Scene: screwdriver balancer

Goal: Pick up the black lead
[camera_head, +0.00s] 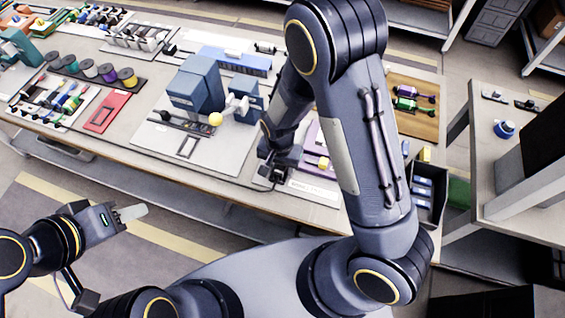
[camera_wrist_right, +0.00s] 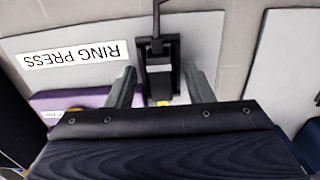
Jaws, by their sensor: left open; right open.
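In the right wrist view, a thin black lead (camera_wrist_right: 157,20) runs down from the top edge to a dark block-like frame (camera_wrist_right: 172,48). The frame lies ahead of and between the fingers of my right gripper (camera_wrist_right: 162,78). This gripper is open, with no visible contact. In the head view my right gripper (camera_head: 274,172) is low over the front of the bench, beside the purple plate; my arm hides much there and I cannot make out the lead. My left gripper (camera_head: 130,213) is open and empty, off the bench's front edge at lower left.
A label reading RING PRESS (camera_wrist_right: 72,62) and a purple plate (camera_wrist_right: 90,98) lie beside the right gripper. A blue-grey machine (camera_head: 195,85) with a yellow ball (camera_head: 215,119) stands to its left. A red tray (camera_head: 107,112) and several spools are further left.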

